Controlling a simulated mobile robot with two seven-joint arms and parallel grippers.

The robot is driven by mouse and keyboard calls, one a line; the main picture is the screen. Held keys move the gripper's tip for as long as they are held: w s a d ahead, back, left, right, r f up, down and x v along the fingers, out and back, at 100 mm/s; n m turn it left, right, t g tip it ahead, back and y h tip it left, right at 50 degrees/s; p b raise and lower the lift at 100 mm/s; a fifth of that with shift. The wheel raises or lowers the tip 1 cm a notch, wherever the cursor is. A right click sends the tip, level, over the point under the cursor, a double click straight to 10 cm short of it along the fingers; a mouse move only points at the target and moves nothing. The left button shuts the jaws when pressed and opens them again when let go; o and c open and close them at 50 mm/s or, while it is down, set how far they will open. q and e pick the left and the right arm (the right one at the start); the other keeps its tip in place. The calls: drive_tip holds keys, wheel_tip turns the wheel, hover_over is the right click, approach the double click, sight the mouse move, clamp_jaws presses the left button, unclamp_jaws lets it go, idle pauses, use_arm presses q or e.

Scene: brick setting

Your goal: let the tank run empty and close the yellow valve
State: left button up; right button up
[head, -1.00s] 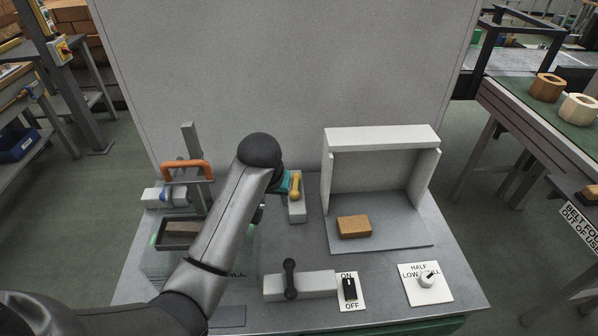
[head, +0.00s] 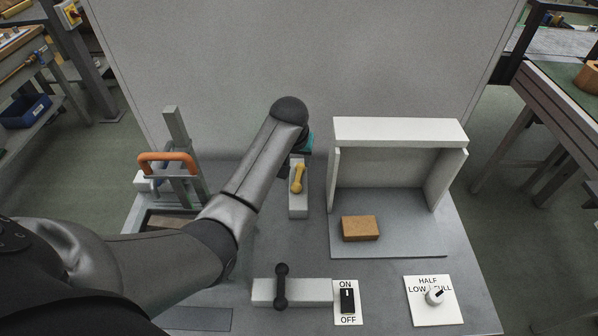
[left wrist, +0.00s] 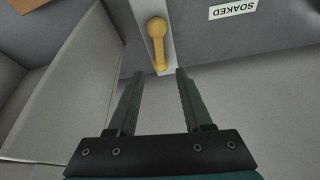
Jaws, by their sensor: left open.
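The yellow valve handle (head: 298,178) lies on a light grey block at the middle of the bench, nearly lengthwise to the bench's depth. In the left wrist view the yellow valve (left wrist: 158,40) is just beyond the fingertips, its near end between their lines. My left gripper (left wrist: 155,73) is open with nothing between its fingers. In the head view only a teal bit of my left gripper (head: 309,143) shows behind my forearm, beyond the valve. The tank at the left is mostly hidden by my arm, so its level cannot be told. My right gripper is out of view.
An orange handle (head: 168,160) stands on a frame at the left. A dark lever (head: 281,286), an ON/OFF switch (head: 347,300) and a LOW/HALF/FULL knob (head: 434,296) line the front.

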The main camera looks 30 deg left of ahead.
sight(299, 172)
use_arm(q)
drive_tip(key=b+x, duration=0.2)
drive_tip(key=x, duration=0.4)
drive_tip(key=shift+f, duration=0.15)
drive_tip(key=shift+b+x, duration=0.35)
drive_tip(key=shift+x, duration=0.45)
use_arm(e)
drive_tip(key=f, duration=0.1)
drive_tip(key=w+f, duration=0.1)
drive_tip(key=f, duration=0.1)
use_arm(q)
clamp_jaws()
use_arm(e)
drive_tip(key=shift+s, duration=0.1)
